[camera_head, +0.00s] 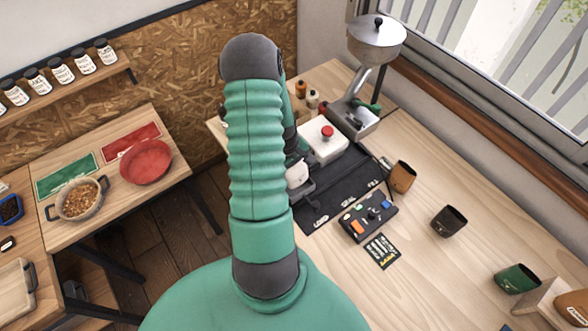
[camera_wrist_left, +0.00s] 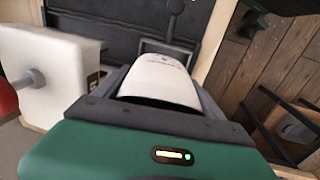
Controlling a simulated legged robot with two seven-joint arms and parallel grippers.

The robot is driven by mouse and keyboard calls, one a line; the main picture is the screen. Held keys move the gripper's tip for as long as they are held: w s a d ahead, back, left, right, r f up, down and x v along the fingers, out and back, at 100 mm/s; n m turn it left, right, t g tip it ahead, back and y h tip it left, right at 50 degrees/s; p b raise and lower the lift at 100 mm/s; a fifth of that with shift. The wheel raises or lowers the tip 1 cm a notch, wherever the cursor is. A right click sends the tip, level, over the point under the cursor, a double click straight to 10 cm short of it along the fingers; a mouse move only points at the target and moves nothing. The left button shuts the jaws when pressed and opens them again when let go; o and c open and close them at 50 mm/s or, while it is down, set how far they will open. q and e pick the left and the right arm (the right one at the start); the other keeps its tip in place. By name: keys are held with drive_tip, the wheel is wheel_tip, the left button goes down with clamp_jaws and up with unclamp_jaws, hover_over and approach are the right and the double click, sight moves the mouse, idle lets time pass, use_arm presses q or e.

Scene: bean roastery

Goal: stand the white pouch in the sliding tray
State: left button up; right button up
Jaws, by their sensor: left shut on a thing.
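The white pouch (camera_wrist_left: 160,82) is between the fingers of my left gripper (camera_wrist_left: 162,72), which is shut on it. In the head view the pouch (camera_head: 297,175) shows only as a small white patch beside my green arm, above the near left part of the dark mat. My left gripper (camera_head: 302,182) is partly hidden there by the arm. I cannot clearly pick out the sliding tray; a dark flat surface with a lever-like part (camera_wrist_left: 172,46) lies beyond the pouch in the wrist view. My right gripper is not in view.
A white box with a red knob (camera_head: 325,133) stands at the mat's far edge (camera_head: 347,180), next to a grinder (camera_head: 375,42). A small dark organizer (camera_head: 368,217), a black card (camera_head: 381,251) and brown (camera_head: 402,177), black (camera_head: 449,221) and green (camera_head: 517,279) cups occupy the bench. Bare wood lies between them.

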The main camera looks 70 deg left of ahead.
use_arm(q)
drive_tip(key=shift+w+f, duration=0.15)
drive_tip(key=shift+w, duration=0.3)
drive_tip(key=shift+w+f, duration=0.1)
drive_tip(key=shift+f, duration=0.1)
drive_tip(key=shift+s+a+f+b, duration=0.1)
drive_tip(key=shift+s+f+b, duration=0.1)
drive_tip(key=shift+f+b, duration=0.3)
drive_tip(key=shift+s+f+b, duration=0.5)
drive_tip(key=shift+s+b, duration=0.1)
drive_tip(key=shift+b, duration=0.15)
wheel_tip(320, 180, down, 2)
drive_tip(key=shift+b, duration=0.65)
drive_tip(key=shift+w+f, duration=0.25)
drive_tip(key=shift+f, duration=0.05)
drive_tip(key=shift+w+f, duration=0.15)
drive_tip(key=shift+w, duration=0.15)
drive_tip(key=shift+s, duration=0.35)
drive_tip(key=o, duration=1.3)
drive_tip(key=shift+c, duration=0.2)
drive_tip(key=shift+o, duration=0.7)
drive_tip(key=shift+w, duration=0.15)
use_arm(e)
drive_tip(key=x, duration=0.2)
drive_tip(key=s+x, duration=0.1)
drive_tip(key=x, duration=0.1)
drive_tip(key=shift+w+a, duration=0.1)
